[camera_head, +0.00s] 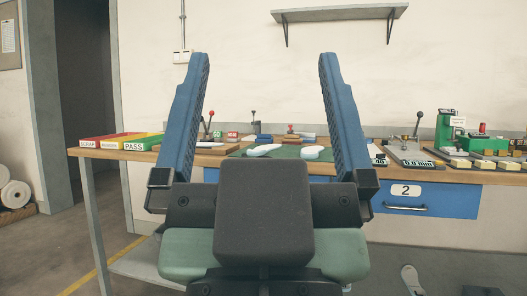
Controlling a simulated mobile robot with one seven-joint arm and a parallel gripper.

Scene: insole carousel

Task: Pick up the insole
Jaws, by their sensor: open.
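My gripper (263,62) fills the middle of the view, its two blue fingers pointing up and spread wide. It is open, with nothing between the fingers. A pale, sole-shaped piece that looks like an insole (412,279) lies low at the right, apart from my gripper. I cannot tell for sure which of these pieces are insoles. My gripper's dark body hides part of the bench front.
The wooden workbench (136,155) spans the view, with a blue drawer marked 2 (440,200). Red, yellow and green bins (120,140) stand at its left, gauges and blocks at its right. A wall shelf (340,13) hangs above. White rolls (15,194) stand far left.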

